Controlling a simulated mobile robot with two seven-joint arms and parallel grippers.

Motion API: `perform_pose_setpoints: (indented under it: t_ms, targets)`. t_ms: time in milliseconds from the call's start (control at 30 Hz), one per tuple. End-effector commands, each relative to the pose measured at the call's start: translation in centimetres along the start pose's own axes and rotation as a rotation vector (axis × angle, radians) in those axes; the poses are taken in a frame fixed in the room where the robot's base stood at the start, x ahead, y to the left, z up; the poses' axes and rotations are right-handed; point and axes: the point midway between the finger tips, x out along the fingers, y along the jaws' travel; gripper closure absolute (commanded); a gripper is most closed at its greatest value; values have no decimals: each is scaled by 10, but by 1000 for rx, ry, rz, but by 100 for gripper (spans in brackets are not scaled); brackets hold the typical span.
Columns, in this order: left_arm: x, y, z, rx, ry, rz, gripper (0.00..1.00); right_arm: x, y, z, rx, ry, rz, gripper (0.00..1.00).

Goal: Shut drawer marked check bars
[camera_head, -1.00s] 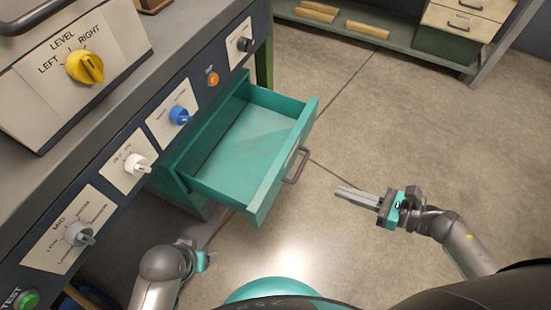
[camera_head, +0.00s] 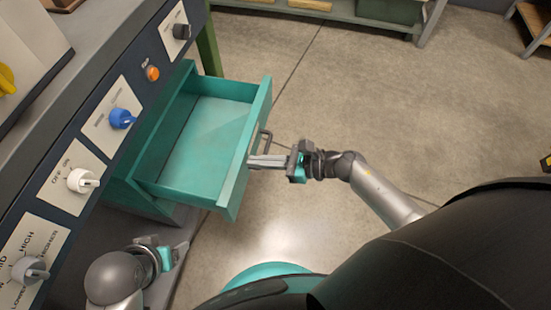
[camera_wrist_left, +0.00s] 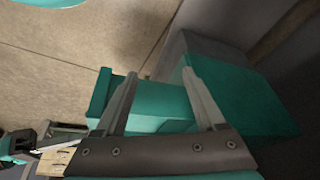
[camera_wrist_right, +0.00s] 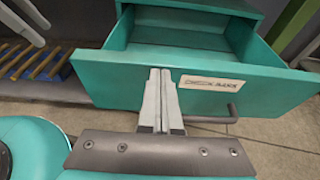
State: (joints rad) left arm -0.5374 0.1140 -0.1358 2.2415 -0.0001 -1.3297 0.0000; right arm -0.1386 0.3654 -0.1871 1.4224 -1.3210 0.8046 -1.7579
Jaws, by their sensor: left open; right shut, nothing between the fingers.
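The teal drawer (camera_head: 205,140) stands pulled out of its cabinet (camera_head: 140,195) under the bench and looks empty. Its front shows in the right wrist view (camera_wrist_right: 270,88) with a white label (camera_wrist_right: 210,83), only partly readable, seemingly ending in "BARS". A grey bar handle (camera_wrist_right: 215,117) is below the label. My right gripper (camera_head: 252,162) is shut and empty, its fingertips at the drawer front, left of the label in the right wrist view; contact is unclear. My left gripper (camera_wrist_left: 160,75) is open and empty, low beside the cabinet.
The bench's control panel has a blue knob (camera_head: 122,118), a white knob (camera_head: 80,180), a grey knob (camera_head: 30,270) and an orange button (camera_head: 152,73). A low shelf (camera_head: 340,12) stands at the back. Floor right of the drawer is clear.

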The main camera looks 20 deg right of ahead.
Motion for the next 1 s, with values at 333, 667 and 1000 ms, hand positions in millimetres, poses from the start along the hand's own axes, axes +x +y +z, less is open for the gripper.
perform_pose_setpoints:
  t_ms: [333, 667, 1000]
  targets:
    - [-2, 0, -1, 0, 4, 0, 28, 6, 0, 2, 1, 0, 0, 100]
    - [-1, 0, 0, 0, 2, 0, 28, 21, 0, 7, -1, -2, 1, 100]
    - [-30, -1, -10, -1, 50, -4, 28, 99, -1, 31, -4, -4, 0, 100]
